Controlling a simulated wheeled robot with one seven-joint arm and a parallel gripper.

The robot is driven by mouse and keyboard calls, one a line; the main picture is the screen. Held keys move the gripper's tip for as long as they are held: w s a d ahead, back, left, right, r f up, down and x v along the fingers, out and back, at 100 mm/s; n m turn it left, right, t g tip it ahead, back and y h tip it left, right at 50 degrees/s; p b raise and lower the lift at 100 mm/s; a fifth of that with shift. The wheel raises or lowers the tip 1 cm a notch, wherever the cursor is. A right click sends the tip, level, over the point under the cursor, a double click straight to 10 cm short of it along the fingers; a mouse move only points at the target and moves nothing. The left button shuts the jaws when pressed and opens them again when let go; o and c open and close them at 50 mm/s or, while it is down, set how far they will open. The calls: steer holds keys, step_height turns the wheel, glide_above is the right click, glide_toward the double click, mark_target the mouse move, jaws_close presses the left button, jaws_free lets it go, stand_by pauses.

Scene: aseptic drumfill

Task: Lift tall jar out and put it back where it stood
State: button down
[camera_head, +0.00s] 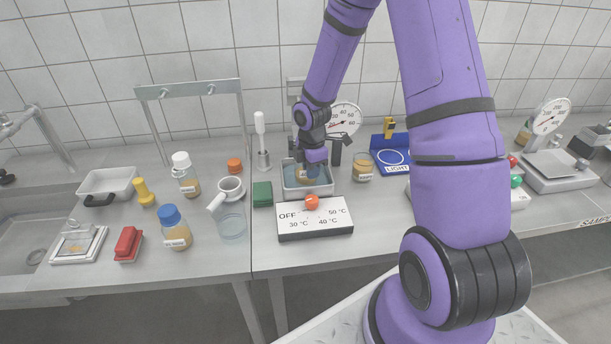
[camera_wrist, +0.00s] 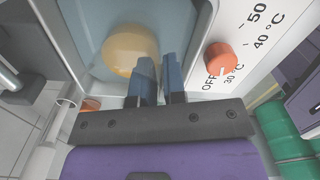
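A grey water bath (camera_head: 322,191) stands at the middle of the bench, with a tan-filled jar (camera_head: 301,177) inside it. I cannot tell from its visible part how tall this jar is. In the wrist view, a tan round (camera_wrist: 130,50) shows in the bluish bath, up and left of the fingertips. My gripper (camera_head: 316,168) points down into the bath, close beside the jar's right side. In the wrist view, the two fingers of my gripper (camera_wrist: 160,75) stand close together with a narrow gap. Whether they touch or grip the jar is unclear.
The bath's control panel (camera_head: 314,222) with an orange knob (camera_head: 312,202) is in front. A small jar (camera_head: 363,168) and blue stand (camera_head: 392,158) are at right, a green block (camera_head: 262,194) at left. Further left stand a blue-capped bottle (camera_head: 175,229) and a white-capped bottle (camera_head: 186,176).

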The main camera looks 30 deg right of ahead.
steer(key=shift+r, duration=0.1)
step_height(320, 180, up, 8)
stand_by(1.2)
